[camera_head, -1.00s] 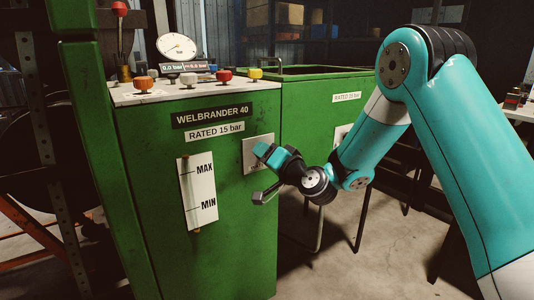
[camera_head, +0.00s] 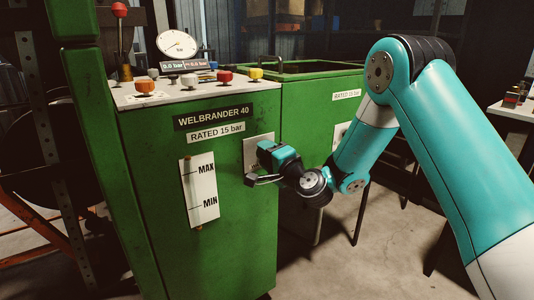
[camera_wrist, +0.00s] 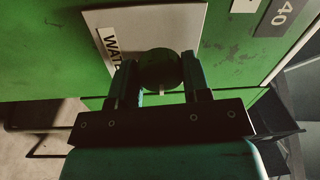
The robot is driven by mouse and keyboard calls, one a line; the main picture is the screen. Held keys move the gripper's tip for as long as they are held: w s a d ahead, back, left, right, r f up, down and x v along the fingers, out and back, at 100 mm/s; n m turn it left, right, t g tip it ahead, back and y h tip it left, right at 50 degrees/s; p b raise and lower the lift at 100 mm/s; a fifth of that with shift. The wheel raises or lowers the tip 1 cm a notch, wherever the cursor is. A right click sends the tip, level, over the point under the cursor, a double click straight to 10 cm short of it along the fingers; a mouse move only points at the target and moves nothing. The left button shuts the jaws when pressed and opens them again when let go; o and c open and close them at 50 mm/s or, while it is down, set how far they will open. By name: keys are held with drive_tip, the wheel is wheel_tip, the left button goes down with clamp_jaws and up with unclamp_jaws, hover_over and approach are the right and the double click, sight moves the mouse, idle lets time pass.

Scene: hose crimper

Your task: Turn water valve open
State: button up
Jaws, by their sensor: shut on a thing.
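The water valve knob (camera_wrist: 160,68) is a dark round knob with a small pale mark, on a grey plate (camera_wrist: 190,22) whose label is partly readable as "WAT". My gripper (camera_wrist: 161,80) is shut on the knob in the wrist view, one finger on each side. In the head view my gripper (camera_head: 257,166) is at the grey plate (camera_head: 258,142) on the front of the green machine (camera_head: 230,220). There the gripper hides the knob.
The machine's top panel carries a pressure gauge (camera_head: 177,44), several coloured knobs and a red-topped lever (camera_head: 119,10). A MAX/MIN level gauge (camera_head: 200,189) is left of my gripper. A green tank (camera_head: 318,95) stands behind to the right.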

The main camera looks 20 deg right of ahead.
idle(0.4)
drive_tip(key=o, duration=0.9)
drive_tip(key=shift+o, duration=0.2)
drive_tip(key=b+v, duration=1.7)
drive_tip(key=b, duration=0.2)
drive_tip(key=shift+s+b, duration=0.25)
drive_tip(key=shift+b, duration=0.05)
drive_tip(key=shift+f, duration=0.1)
